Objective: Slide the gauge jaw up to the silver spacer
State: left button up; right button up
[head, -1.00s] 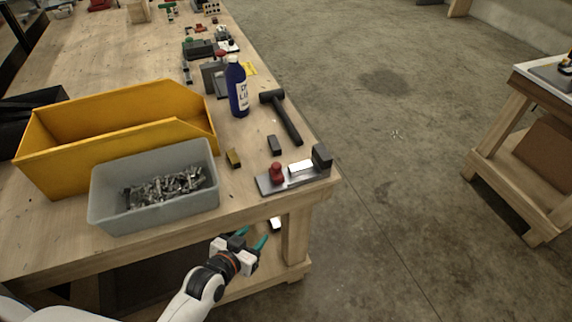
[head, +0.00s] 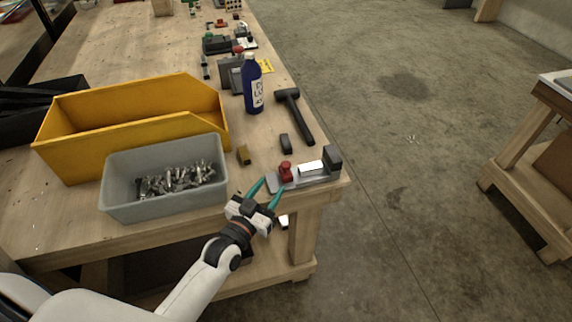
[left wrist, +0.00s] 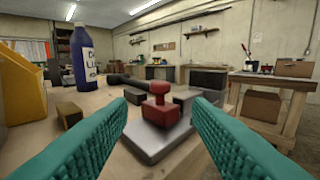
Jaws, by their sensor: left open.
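The gauge is a flat grey plate (head: 322,180) at the front right corner of the bench. A red knob, the gauge jaw (head: 286,171), stands on its left part, and a dark end block (head: 333,157) stands at its right end. The silver spacer (head: 311,167) lies between them, with a gap to the red jaw. In the left wrist view the red jaw (left wrist: 160,104) is upright, ahead and between the fingers. My left gripper (head: 267,189) is open and empty, just in front of the gauge's left end. My right gripper is not in view.
A grey bin of metal parts (head: 112,190) and a yellow bin (head: 70,150) stand left. A brass block (head: 244,155), a dark block (head: 285,143), a hammer (head: 296,112) and a blue bottle (head: 253,90) are behind the gauge. The bench edge is close.

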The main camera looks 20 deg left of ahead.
aim_at(286, 164)
pick_arm(q)
jog(key=w, duration=0.3)
jog(key=w+d, duration=0.1)
jog(key=w, duration=0.2)
jog(key=w+d+p, duration=0.1)
jog(key=w, duration=0.2)
jog(key=shift+w, duration=0.15)
jog(key=shift+c, duration=0.5)
grip_shut()
